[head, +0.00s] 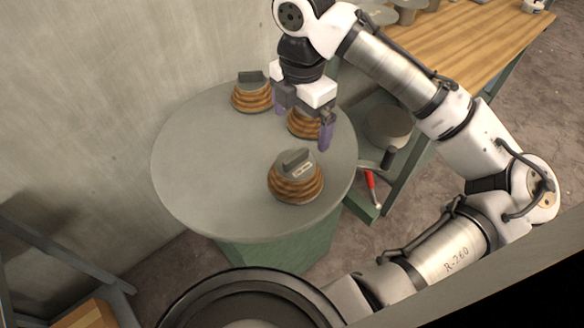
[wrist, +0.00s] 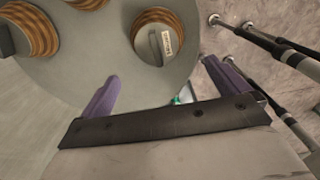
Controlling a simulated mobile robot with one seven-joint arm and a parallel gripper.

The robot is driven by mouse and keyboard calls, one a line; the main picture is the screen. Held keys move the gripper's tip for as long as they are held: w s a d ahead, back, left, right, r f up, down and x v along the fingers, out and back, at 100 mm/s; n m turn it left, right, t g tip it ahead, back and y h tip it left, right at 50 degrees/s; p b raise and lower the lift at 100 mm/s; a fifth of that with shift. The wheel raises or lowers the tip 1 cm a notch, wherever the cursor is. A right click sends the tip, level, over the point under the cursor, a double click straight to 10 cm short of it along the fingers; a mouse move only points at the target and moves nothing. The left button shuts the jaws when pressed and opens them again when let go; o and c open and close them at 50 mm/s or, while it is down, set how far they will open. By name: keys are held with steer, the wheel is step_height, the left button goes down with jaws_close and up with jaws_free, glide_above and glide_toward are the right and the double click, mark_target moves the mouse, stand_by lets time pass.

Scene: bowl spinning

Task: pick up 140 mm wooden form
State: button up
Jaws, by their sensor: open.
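Three wooden forms with ringed wooden sides and grey tops with handles stand on a round grey table (head: 200,150). I cannot read which is 140 mm. My gripper is open and empty, its purple fingers spread over the partly hidden form. In the wrist view a labelled form (wrist: 146,27) lies ahead of my fingertips (wrist: 162,70), apart from them.
A wooden workbench (head: 470,35) with several grey items stands at the back right. A grey round object (head: 388,126) and a red-handled tool (head: 370,181) lie right of the table. A wall (head: 80,110) stands close on the left. The table's left part is clear.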

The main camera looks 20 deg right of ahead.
mark_target(296, 156)
step_height(296, 156, down, 6)
steer(key=shift+r, duration=0.1)
steer(key=shift+w+a+f+p, duration=0.15)
steer(key=shift+f+p, duration=0.25)
steer(key=shift+f, duration=0.95)
steer(key=shift+w+a+f+p, duration=0.15)
steer(key=shift+f+p, duration=0.25)
steer(key=shift+f, duration=0.9)
steer(key=shift+s, duration=0.1)
jaws_close()
